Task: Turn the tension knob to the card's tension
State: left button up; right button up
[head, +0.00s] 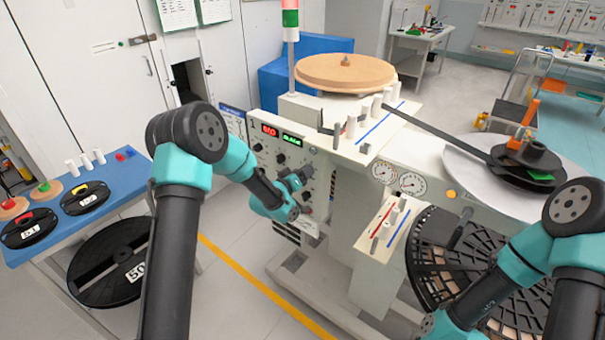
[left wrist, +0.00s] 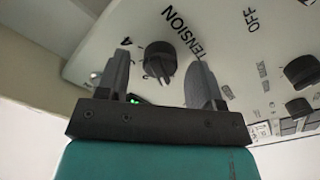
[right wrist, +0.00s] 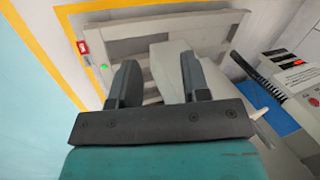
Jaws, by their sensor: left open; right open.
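The tension knob (left wrist: 160,62) is a small black knob on the pale machine panel, beside the printed word TENSION and a digit 4. My left gripper (left wrist: 160,72) is open, with one finger on each side of the knob; I cannot tell whether either finger touches it. In the head view my left gripper (head: 302,181) is at the front control panel (head: 262,152), where the arm partly covers the knobs. The knob's exact setting is unclear. My right gripper (right wrist: 155,82) is open and empty, low over the floor. No tension card is clearly readable.
Another black knob (left wrist: 302,72) sits beside the tension knob, near the word OFF. A blue table (head: 130,192) with reels stands at left. A large black reel (head: 468,262) is near my right arm.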

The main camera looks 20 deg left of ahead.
pick_arm(q)
jog(key=shift+w, duration=0.15)
jog(key=shift+c, duration=0.2)
jog(key=c, duration=0.9)
jog(key=shift+m, duration=0.4)
jog(key=shift+d+m, duration=0.1)
jog(key=shift+m, duration=3.9)
